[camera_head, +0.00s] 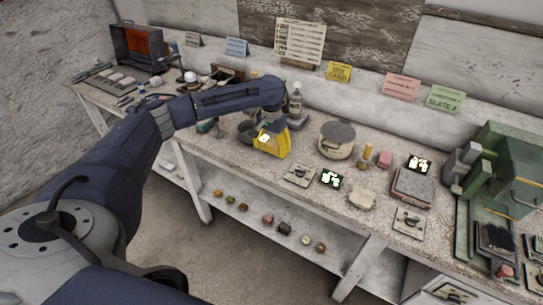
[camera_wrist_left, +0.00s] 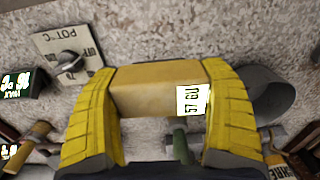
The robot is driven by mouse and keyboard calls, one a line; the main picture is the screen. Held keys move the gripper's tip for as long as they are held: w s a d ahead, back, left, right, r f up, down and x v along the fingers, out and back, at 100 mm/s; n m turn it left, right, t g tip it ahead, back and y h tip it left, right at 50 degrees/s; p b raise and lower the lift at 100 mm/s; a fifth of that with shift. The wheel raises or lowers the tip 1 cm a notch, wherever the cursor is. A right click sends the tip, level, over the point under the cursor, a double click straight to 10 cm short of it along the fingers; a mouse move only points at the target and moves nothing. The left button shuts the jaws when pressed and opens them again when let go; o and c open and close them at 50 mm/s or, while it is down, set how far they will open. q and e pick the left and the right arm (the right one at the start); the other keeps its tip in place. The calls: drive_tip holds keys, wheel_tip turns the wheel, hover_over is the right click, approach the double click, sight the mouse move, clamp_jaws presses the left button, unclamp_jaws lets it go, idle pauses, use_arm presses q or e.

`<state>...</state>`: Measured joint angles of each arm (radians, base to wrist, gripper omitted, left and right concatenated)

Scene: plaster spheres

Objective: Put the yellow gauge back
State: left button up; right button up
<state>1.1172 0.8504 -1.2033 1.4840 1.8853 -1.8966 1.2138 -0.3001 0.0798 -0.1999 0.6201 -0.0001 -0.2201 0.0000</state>
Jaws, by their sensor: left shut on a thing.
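The yellow gauge (camera_wrist_left: 145,93) is a tan-yellow block with a white label (camera_wrist_left: 192,101) on its face, its digits turned sideways. In the left wrist view it sits between the two ribbed yellow finger pads of my left gripper (camera_wrist_left: 158,75), which is shut on it. In the head view the left gripper (camera_head: 271,138) is over the middle of the bench, in front of a bottle (camera_head: 295,100). The finger pads hide most of the gauge there. I cannot tell whether the gauge touches the bench. My right gripper is not in view.
A knob plate marked "POT °C" (camera_wrist_left: 68,58) and a lit display (camera_head: 331,179) lie nearby. A round pot (camera_head: 337,145) stands to the right, with a scale (camera_head: 413,187) and a green machine (camera_head: 500,170) farther right. Several cards (camera_head: 340,71) line the back wall.

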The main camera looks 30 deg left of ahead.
sight(271, 160)
use_arm(q)
drive_tip(key=shift+f, duration=2.05)
drive_tip(key=shift+f, duration=0.1)
drive_tip(key=o, duration=1.1)
wheel_tip(271, 160, up, 12)
drive_tip(key=shift+r, duration=0.1)
